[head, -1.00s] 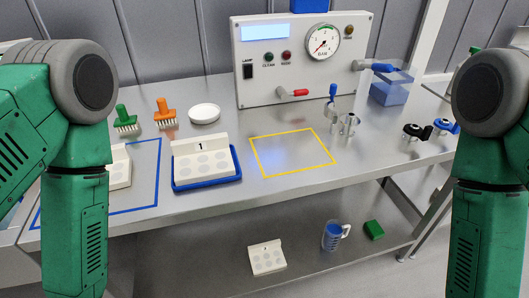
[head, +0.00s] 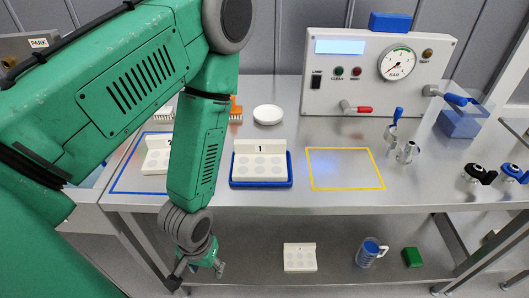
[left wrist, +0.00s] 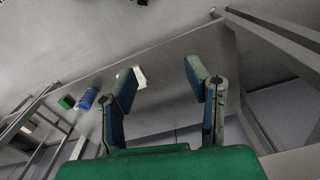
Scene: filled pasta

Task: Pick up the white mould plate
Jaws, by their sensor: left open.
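One white mould plate (head: 299,257) with round hollows lies on the lower shelf; its white shape (left wrist: 139,76) shows just beside the left-hand finger in the left wrist view. A second plate, marked 1 (head: 260,165), sits in a blue tray (head: 262,184) on the table. A third plate (head: 158,160) lies in the blue outline, partly behind my left arm. My left gripper (head: 198,272) hangs low at the table's front, left of the shelf plate and apart from it. Its fingers (left wrist: 161,78) are open with nothing between them. My right gripper is out of view.
The table's front edge (head: 330,206) overhangs the shelf (head: 230,240). A blue jug (head: 369,253) and green block (head: 412,257) stand right of the shelf plate. On top are a yellow outline (head: 345,168), white dish (head: 267,114) and gauge panel (head: 378,75).

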